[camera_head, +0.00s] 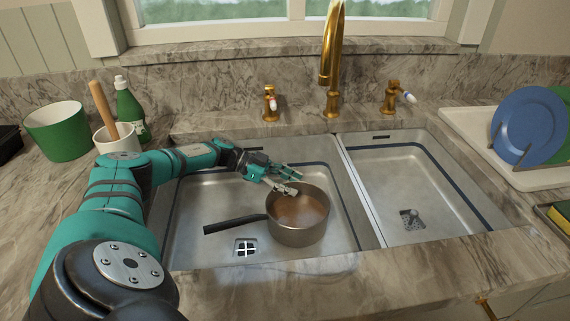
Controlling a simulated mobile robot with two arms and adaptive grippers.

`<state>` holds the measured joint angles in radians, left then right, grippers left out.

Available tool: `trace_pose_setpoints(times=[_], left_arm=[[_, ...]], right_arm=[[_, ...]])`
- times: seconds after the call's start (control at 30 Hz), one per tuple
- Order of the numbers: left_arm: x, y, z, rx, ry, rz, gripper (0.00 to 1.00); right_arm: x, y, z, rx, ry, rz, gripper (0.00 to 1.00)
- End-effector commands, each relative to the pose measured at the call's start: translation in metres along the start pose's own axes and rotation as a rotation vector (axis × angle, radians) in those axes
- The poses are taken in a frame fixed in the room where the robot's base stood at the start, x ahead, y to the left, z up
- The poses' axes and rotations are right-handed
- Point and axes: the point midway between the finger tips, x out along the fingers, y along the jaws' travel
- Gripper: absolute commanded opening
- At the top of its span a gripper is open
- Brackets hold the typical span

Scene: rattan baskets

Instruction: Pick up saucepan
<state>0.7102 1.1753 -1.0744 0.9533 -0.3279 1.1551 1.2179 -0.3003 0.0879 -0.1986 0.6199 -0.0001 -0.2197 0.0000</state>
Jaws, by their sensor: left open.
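The saucepan (298,234) sits upright in the left sink basin. It is grey metal with a brownish inside, and its black handle (234,224) points left. My left gripper (295,183) is open at the far rim of the saucepan. One finger reaches over the rim's far left side; I cannot tell whether it touches. My right gripper does not show.
The left sink basin (196,240) has a drain near its front. The right basin (385,175) is empty. A gold faucet (332,70) rises behind the divider. A green pot (57,132) and green bottle (129,108) stand left; a dish rack holds a blue plate (527,125) at right.

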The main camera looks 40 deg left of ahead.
Motion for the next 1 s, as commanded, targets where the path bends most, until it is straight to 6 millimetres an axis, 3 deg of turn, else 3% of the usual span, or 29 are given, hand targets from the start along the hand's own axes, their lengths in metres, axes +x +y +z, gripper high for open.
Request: trace_pose_setpoints(times=[0.17,0.5,1.0], left_arm=[[0.0,0.0,0.0,0.0,0.0,0.0,0.42],[-0.001,0.0,0.0,0.0,-0.001,-0.001,0.0],[-0.001,0.0,-0.001,-0.003,0.001,-0.001,0.0]], right_arm=[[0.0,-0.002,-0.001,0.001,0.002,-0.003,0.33],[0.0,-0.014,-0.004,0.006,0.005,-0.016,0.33],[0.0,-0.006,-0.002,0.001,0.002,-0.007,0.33]])
